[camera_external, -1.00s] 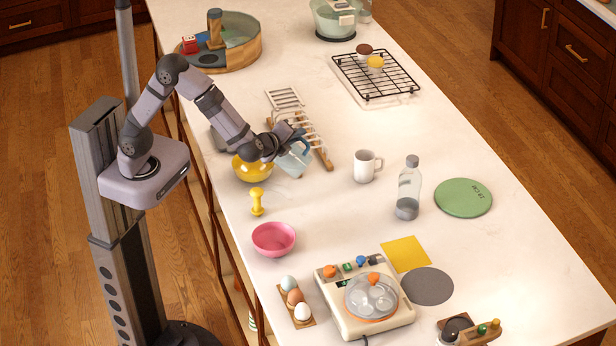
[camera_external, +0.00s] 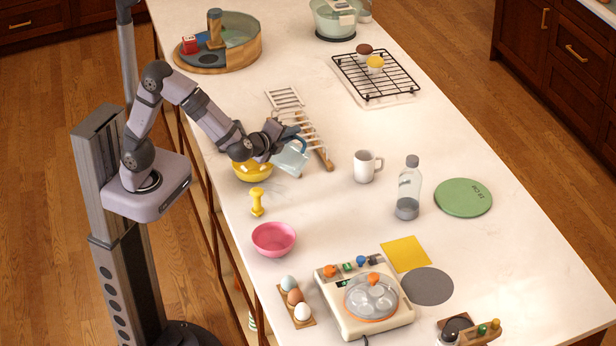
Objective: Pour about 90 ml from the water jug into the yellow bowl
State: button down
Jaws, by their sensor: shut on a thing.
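The water jug (camera_external: 290,159) is a translucent pale blue vessel. My gripper (camera_external: 280,134) is shut on it, at what looks like its handle side, and holds it above the counter. The jug looks tilted; its exact lean and its water level are too small to tell. The yellow bowl (camera_external: 252,173) stands on the counter just left of the jug, below my wrist. My wrist hides part of the bowl's rim, and the bowl's contents cannot be made out. No stream of water is visible.
A wooden rack (camera_external: 322,150) stands close behind the jug. A yellow dumbbell-shaped thing (camera_external: 257,202) and a pink bowl (camera_external: 273,239) are in front of the yellow bowl. A white mug (camera_external: 366,166) and a bottle (camera_external: 408,190) stand to the right, with clear counter between.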

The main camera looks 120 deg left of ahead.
jog(key=shift+s+r+n+b, duration=0.35)
jog(key=shift+s+b, duration=0.1)
jog(key=shift+b, duration=0.45)
jog(key=shift+s+d+r+n+t+b, duration=0.1)
jog(key=shift+s+r+n+t+b, duration=0.25)
jog(key=shift+b, duration=0.5)
jog(key=shift+s+d+r+n+t+y+b, duration=0.1)
jog(key=shift+s+r+n+t+y+b, duration=0.1)
jog(key=shift+s+b, duration=0.45)
jog(key=shift+s+d+r+n+t+y+b, duration=0.1)
jog(key=shift+s+t+b, duration=0.05)
jog(key=shift+s+b, duration=0.45)
dwell(0.3)
jog(key=shift+w+r, duration=0.15)
jog(key=shift+w, duration=0.1)
jog(key=w+p, duration=0.1)
jog(key=p, duration=0.1)
jog(key=w+m+g+p, duration=0.1)
jog(key=p, duration=0.2)
jog(key=shift+w+a+f, duration=0.2)
jog(key=shift+w+f, duration=0.35)
jog(key=shift+f, duration=0.2)
jog(key=shift+m, duration=0.3)
